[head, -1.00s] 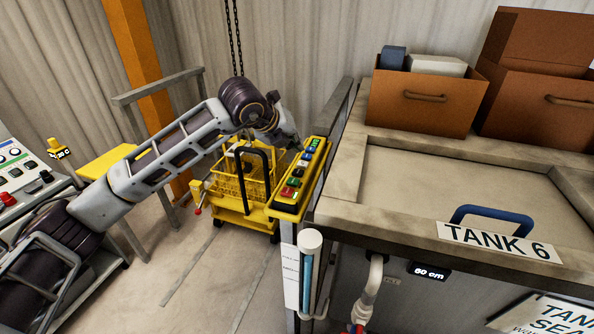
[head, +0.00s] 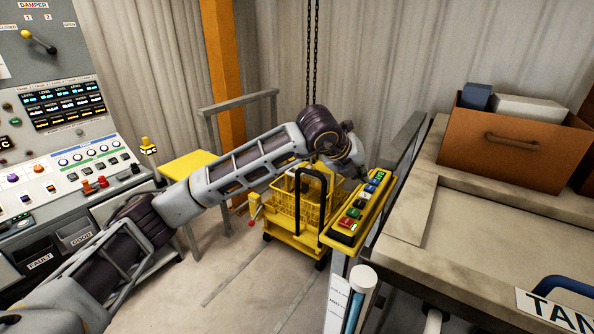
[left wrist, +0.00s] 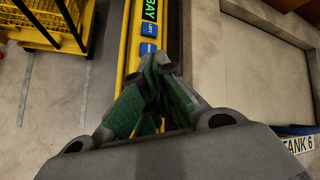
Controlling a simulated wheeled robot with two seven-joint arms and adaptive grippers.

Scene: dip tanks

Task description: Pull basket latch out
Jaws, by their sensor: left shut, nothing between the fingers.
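The yellow wire basket (head: 284,208) sits on a yellow wheeled carriage (head: 300,244), below hanging chains and partly behind my left arm. A small lever with a red tip (head: 252,222) sticks out at the carriage's left side; I cannot tell whether it is the latch. My left gripper (head: 362,173) is over the far end of the yellow button panel, right of the basket and apart from it. In the left wrist view its green-padded fingers (left wrist: 160,62) are shut and empty above the panel. The carriage's edge (left wrist: 50,42) shows at upper left there. My right gripper is not in view.
The button panel (head: 378,205) stands between the basket and the tank (head: 425,215). A brown box (head: 510,150) is on the tank. A control console (head: 70,165) stands at left, with a yellow-topped stand (head: 190,165) behind. Floor left of the carriage is clear.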

